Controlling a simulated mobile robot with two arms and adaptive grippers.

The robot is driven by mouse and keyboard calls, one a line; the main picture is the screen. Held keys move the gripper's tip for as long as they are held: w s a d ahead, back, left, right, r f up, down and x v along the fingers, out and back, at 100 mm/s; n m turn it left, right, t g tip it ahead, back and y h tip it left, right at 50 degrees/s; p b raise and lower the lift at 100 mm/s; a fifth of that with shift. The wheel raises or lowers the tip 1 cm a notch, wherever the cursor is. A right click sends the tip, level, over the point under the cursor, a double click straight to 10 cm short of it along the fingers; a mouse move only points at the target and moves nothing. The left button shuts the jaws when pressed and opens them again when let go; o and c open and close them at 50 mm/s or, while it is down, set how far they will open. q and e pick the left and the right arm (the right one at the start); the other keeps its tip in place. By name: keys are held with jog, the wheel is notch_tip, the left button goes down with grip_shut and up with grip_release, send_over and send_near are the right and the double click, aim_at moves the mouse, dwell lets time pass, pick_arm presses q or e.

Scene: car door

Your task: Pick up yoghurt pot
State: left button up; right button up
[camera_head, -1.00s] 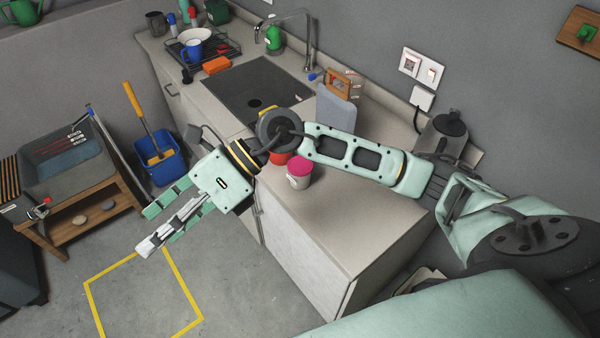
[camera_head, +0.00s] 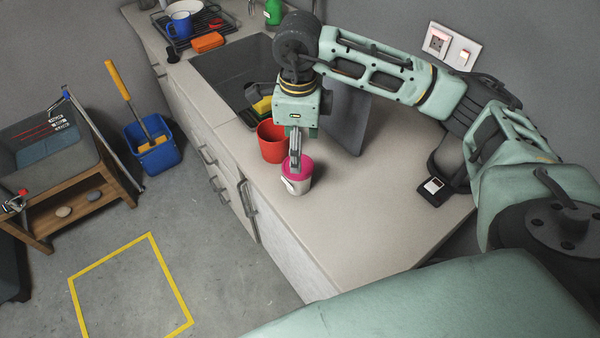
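The yoghurt pot (camera_head: 301,185) is a small pale pot with a pink top. It stands upright on the counter near its front edge. My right gripper (camera_head: 294,172) points down from above, with its fingers at the pot. One finger overlaps the pot's top and near side in the picture. The fingers show nearly edge-on, so I cannot tell whether they are open or shut, or touching the pot. My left gripper is not in view.
A red cup (camera_head: 271,143) stands close behind the pot. A grey board (camera_head: 349,115) stands behind my gripper. The sink (camera_head: 228,78) lies further back, with a dish rack (camera_head: 196,24) beyond.

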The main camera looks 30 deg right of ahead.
aim_at(298, 176)
notch_tip(298, 176, down, 3)
jog(key=shift+d+r+p, duration=0.1)
jog(key=shift+r+p, duration=0.1)
jog(key=shift+p, duration=0.35)
jog(key=shift+f+p, duration=0.3)
notch_tip(298, 176, down, 4)
jog(key=shift+f+p, duration=0.15)
jog(key=shift+p, duration=0.95)
jog(key=shift+w+f, duration=0.15)
jog(key=shift+f, duration=0.15)
jog(key=c, duration=0.7)
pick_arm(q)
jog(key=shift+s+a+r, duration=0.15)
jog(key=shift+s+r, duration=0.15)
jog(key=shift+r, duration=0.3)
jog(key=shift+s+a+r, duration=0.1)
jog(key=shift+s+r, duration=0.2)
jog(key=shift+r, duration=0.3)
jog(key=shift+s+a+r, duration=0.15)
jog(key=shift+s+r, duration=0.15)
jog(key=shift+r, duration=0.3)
pick_arm(e)
jog(key=c, duration=0.6)
